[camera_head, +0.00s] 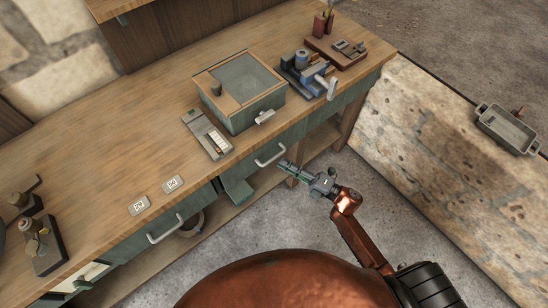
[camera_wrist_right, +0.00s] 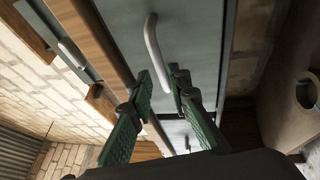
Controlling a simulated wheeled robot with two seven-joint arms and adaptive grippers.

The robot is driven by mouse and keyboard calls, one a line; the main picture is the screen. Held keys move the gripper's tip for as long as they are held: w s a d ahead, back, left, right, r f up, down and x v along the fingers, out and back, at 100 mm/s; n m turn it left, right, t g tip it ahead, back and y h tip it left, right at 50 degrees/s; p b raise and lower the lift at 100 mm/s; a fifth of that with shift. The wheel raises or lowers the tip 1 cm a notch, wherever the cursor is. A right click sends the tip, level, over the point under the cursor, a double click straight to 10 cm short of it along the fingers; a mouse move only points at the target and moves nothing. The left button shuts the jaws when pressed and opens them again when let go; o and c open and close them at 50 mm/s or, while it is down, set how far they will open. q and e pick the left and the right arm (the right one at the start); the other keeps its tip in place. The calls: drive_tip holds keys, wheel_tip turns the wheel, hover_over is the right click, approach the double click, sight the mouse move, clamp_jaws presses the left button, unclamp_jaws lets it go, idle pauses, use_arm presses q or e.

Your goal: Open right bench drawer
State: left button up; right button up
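The right bench drawer (camera_head: 254,167) has a green front under the wooden worktop and looks closed. Its pale curved handle (camera_head: 270,155) also shows in the right wrist view (camera_wrist_right: 152,45). My right gripper (camera_head: 284,166) is just in front of the drawer, near the handle's right end. In the right wrist view its two green fingers (camera_wrist_right: 162,80) are apart, and the handle's near end shows between their tips. I cannot tell whether they touch it. My left gripper is not in view.
On the worktop (camera_head: 110,165) stand a green box (camera_head: 245,88), a vise-like tool (camera_head: 308,72) and number tags (camera_head: 172,184). Another drawer handle (camera_head: 165,229) is at left. Open shelf space lies below. A stone ledge (camera_head: 430,125) with a metal tray (camera_head: 507,128) is at right.

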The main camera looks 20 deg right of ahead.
sight(275, 157)
drive_tip(key=x, duration=0.5)
drive_tip(key=shift+f, duration=0.1)
drive_tip(key=shift+c, duration=0.6)
clamp_jaws()
drive_tip(key=shift+d, duration=0.1)
